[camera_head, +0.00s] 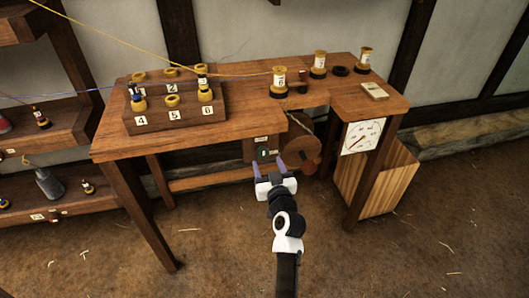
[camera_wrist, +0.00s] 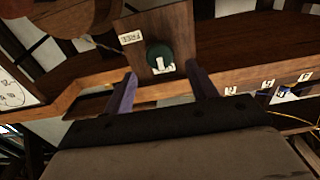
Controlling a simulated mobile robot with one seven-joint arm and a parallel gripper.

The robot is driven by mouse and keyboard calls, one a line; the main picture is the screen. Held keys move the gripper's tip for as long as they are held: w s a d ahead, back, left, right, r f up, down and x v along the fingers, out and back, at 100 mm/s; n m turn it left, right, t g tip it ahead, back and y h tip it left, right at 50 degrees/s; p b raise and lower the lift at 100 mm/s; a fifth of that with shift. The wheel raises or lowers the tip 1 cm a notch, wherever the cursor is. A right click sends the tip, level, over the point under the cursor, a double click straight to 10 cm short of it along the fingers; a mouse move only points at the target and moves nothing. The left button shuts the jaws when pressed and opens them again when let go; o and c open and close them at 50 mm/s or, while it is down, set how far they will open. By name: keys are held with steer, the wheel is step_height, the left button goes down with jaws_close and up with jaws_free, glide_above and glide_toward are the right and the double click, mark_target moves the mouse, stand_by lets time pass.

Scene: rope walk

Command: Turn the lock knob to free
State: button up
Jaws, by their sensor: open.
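The lock knob (camera_wrist: 158,52) is a dark green round knob with a white mark on it, set on a wooden plate (camera_wrist: 170,25) under the bench's front edge. A white label reading FREE (camera_wrist: 131,38), upside down in the wrist view, sits beside it. In the head view the knob (camera_head: 263,153) shows small on its plate. My gripper (camera_head: 269,164) is open just in front of the knob. In the wrist view its two purple fingers (camera_wrist: 161,73) stand on either side of the knob, apart from it, with nothing between them.
The wooden bench (camera_head: 240,119) carries a numbered spool rack (camera_head: 150,124) and several yellow spools. A reddish-brown wheel (camera_head: 299,155) is close right of the knob. Shelves stand at left; floor in front is clear.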

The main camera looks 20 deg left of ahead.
mark_target(264, 154)
steer(key=x, duration=0.5)
steer(key=shift+p, duration=0.35)
steer(key=c, duration=0.9)
